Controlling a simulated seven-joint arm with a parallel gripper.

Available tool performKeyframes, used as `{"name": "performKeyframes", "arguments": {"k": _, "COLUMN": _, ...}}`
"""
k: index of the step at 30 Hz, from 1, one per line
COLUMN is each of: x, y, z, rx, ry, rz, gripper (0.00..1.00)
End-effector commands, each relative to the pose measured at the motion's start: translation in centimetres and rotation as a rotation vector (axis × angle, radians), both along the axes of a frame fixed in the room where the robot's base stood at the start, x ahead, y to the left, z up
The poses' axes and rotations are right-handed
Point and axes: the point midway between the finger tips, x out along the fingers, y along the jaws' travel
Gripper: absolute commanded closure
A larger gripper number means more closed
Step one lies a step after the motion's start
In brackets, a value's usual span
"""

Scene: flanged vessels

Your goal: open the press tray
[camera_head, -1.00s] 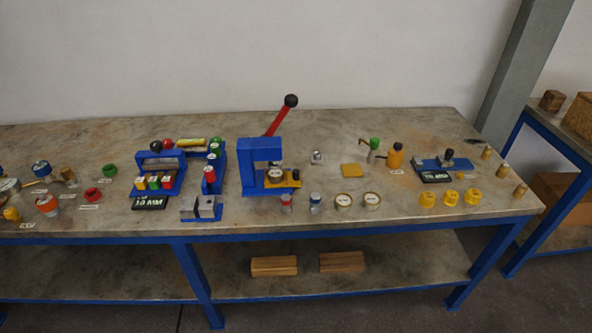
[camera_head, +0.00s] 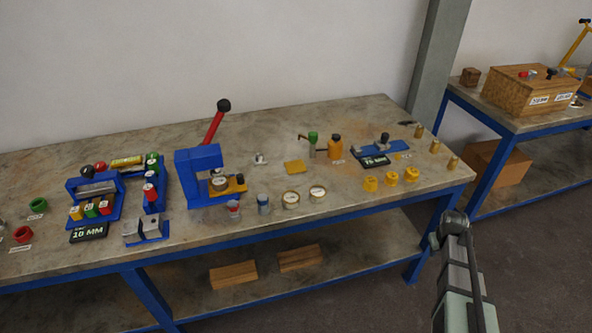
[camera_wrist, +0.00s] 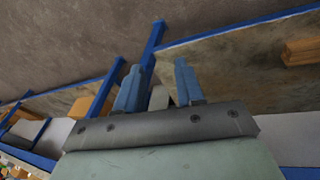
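The blue press (camera_head: 202,176) stands on the workbench left of centre in the head view, with a red lever and black knob (camera_head: 223,106) slanting up to the right. Its yellow tray (camera_head: 233,186) sits low in the frame's opening, with a round pale-topped part (camera_head: 219,184) on it. My arm shows at the lower right of the head view, off the bench's front right corner; its gripper is not clear there. In the wrist view my gripper (camera_wrist: 160,85) has its two blue fingers apart with nothing between them. It is far from the press.
The workbench (camera_head: 300,225) holds many small parts: gauges (camera_head: 291,199), yellow caps (camera_head: 391,178), and a blue rack (camera_head: 95,195). Wooden blocks (camera_head: 233,273) lie on the lower shelf. A second bench (camera_head: 510,120) with a wooden box (camera_head: 527,92) stands at right. Floor between the benches is clear.

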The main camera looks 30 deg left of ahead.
Motion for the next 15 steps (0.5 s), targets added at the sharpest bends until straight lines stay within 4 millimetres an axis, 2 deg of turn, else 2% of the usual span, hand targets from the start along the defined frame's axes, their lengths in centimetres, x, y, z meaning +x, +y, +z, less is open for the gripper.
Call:
{"name": "performKeyframes", "arguments": {"k": 1, "x": 1.9, "y": 0.4, "z": 1.9, "rx": -0.004, "ry": -0.035, "rz": 0.019, "gripper": 0.62}}
{"name": "performKeyframes", "arguments": {"k": 3, "x": 3.7, "y": 0.9, "z": 4.4, "rx": -0.012, "ry": -0.076, "rz": 0.047, "gripper": 0.62}}
{"name": "performKeyframes", "arguments": {"k": 11, "x": 9.8, "y": 3.4, "z": 14.4, "rx": -0.042, "ry": -0.228, "rz": 0.145, "gripper": 0.62}}
{"name": "performKeyframes", "arguments": {"k": 14, "x": 11.6, "y": 5.5, "z": 18.5, "rx": -0.046, "ry": -0.279, "rz": 0.189, "gripper": 0.62}}
{"name": "performKeyframes", "arguments": {"k": 15, "x": 12.2, "y": 6.8, "z": 20.1, "rx": -0.045, "ry": -0.297, "rz": 0.209, "gripper": 0.62}}
